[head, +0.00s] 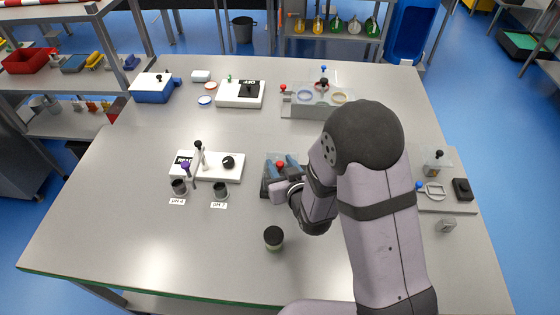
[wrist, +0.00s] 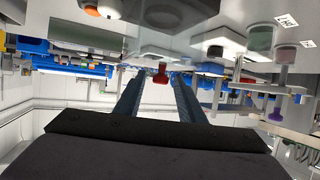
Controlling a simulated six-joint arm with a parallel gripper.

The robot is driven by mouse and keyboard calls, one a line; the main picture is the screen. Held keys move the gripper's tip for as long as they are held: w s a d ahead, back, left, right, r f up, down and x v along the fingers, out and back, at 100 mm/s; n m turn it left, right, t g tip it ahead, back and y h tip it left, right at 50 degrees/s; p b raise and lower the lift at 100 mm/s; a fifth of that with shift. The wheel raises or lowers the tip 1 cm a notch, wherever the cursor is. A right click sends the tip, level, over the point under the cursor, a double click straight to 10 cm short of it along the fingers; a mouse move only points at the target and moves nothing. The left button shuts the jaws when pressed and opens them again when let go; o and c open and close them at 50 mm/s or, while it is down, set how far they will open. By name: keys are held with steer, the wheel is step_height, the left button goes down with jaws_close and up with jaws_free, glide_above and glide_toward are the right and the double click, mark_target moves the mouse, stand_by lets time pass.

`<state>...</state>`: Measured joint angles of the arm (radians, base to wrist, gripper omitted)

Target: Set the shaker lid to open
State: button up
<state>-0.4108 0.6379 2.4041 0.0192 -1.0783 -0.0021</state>
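A small grey device (head: 266,186) with a red knob (head: 280,164), which seems to be the shaker, stands mid-table, partly hidden by my arm. I cannot make out the state of its lid. My gripper reaches over it from the right. In the wrist view, which is upside down, my gripper (wrist: 157,82) has its two dark blue fingers apart. The red knob (wrist: 162,74) appears between the fingertips, with gaps on both sides, so it is not clamped. Whether the knob lies fully between the fingers or just beyond them I cannot tell.
Left of the device stand a white pH meter base (head: 232,169) and two dark cups (head: 220,190). A dark jar (head: 274,238) stands in front. A clear-walled bath (head: 318,100) with a red knob is behind. A tray (head: 446,204) lies at the right. The front left is clear.

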steer(key=shift+w+a+f, duration=0.2)
steer(key=shift+w+f, duration=0.05)
steer(key=shift+w, duration=0.2)
jaws_close()
steer(key=shift+w, duration=0.2)
steer(key=w+b, duration=0.4)
steer(key=w, duration=0.5)
steer(key=shift+w+r, duration=0.15)
steer(key=shift+w, duration=0.25)
